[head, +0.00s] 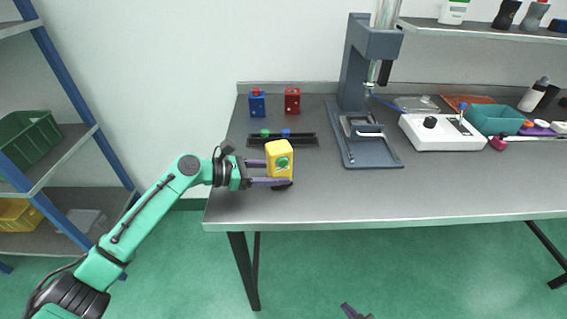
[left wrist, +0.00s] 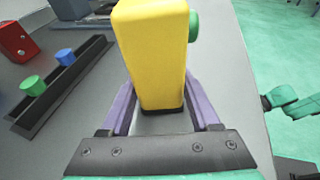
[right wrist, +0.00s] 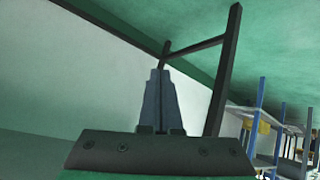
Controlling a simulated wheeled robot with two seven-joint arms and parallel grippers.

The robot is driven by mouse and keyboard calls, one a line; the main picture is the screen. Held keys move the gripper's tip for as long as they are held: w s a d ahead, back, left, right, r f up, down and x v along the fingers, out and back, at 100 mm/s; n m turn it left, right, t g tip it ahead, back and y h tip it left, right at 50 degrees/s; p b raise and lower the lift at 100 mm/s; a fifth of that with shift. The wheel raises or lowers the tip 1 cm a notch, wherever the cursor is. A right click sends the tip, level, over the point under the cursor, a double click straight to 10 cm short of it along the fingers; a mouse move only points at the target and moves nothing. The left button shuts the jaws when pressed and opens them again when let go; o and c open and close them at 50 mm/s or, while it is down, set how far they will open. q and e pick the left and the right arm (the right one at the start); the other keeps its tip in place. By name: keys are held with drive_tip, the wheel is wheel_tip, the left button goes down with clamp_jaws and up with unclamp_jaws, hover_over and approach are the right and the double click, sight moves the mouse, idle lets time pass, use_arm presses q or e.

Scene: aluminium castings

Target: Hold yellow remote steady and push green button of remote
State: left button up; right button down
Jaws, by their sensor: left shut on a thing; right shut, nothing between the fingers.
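The yellow remote (head: 277,153) stands upright near the left end of the table. Its round green button (head: 283,162) is on the side facing me. My left gripper (head: 279,170) is shut on the remote, with one purple finger on each side. The left wrist view shows the yellow remote (left wrist: 152,50) between the fingers and the green button (left wrist: 194,25) on its right side. My right gripper (head: 352,312) is only partly visible at the bottom of the head view, below the table and far from the remote. In the right wrist view its fingers (right wrist: 161,100) are shut and empty.
Behind the remote are a black rail (head: 290,140) with green and blue knobs, a blue box (head: 257,103) and a red box (head: 292,101). A grey press stand (head: 357,90) and a white device (head: 440,132) stand further right. The table front (head: 400,205) is clear.

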drive_tip(key=w+a+r+n+t+y, duration=0.1)
drive_tip(key=w+a+r+n+y, duration=0.2)
drive_tip(key=r, duration=0.4)
drive_tip(key=w+a+r+n+t+y, duration=0.1)
drive_tip(key=w+a+r+t+y, duration=0.1)
drive_tip(key=a+r, duration=0.35)
drive_tip(key=w+a+r+n+t+y, duration=0.1)
drive_tip(key=w+a+r+n+y, duration=0.15)
drive_tip(key=r, duration=0.65)
drive_tip(key=s+a+r+n+g+y, duration=0.25)
drive_tip(key=r+n+y, duration=0.3)
drive_tip(key=r, duration=0.45)
drive_tip(key=s+a+r+n+g+y, duration=0.15)
drive_tip(key=a+r+n+y, duration=0.25)
drive_tip(key=r+n, duration=0.4)
wheel_tip(320, 180, up, 7)
drive_tip(key=w+d+n+h, duration=0.1)
drive_tip(key=w+d+n, duration=0.1)
drive_tip(key=n, duration=0.7)
drive_tip(key=shift+w+d+n+h, duration=0.25)
drive_tip(key=shift+w+n+h, duration=0.05)
drive_tip(key=shift+n+h, duration=0.1)
drive_tip(key=shift+w, duration=0.1)
